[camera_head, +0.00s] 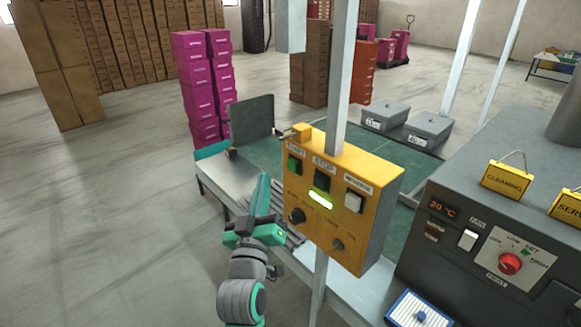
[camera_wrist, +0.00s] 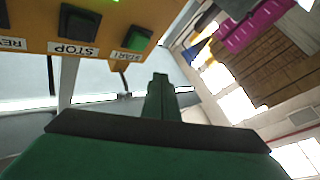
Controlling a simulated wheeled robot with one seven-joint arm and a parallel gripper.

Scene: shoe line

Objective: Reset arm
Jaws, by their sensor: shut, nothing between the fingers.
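My gripper (camera_head: 262,190) is at the lower middle of the head view, raised upright just left of the yellow control box. Its fingers are closed together with nothing between them. In the wrist view the shut fingers (camera_wrist: 159,95) point up the picture, beside the green START button (camera_wrist: 138,38) and apart from it as far as I can tell. The yellow control box (camera_head: 372,215) carries a green START button (camera_head: 294,164), a dark STOP button (camera_head: 322,180), a white button (camera_head: 354,201), a lit green lamp (camera_head: 320,200) and two black knobs.
The box hangs on a grey post (camera_head: 343,80) over the conveyor table (camera_head: 225,172). A grey machine (camera_head: 460,235) with a red knob (camera_head: 510,264) stands at the right. Magenta boxes (camera_head: 200,85) are stacked behind. The floor on the left (camera_head: 100,220) is clear.

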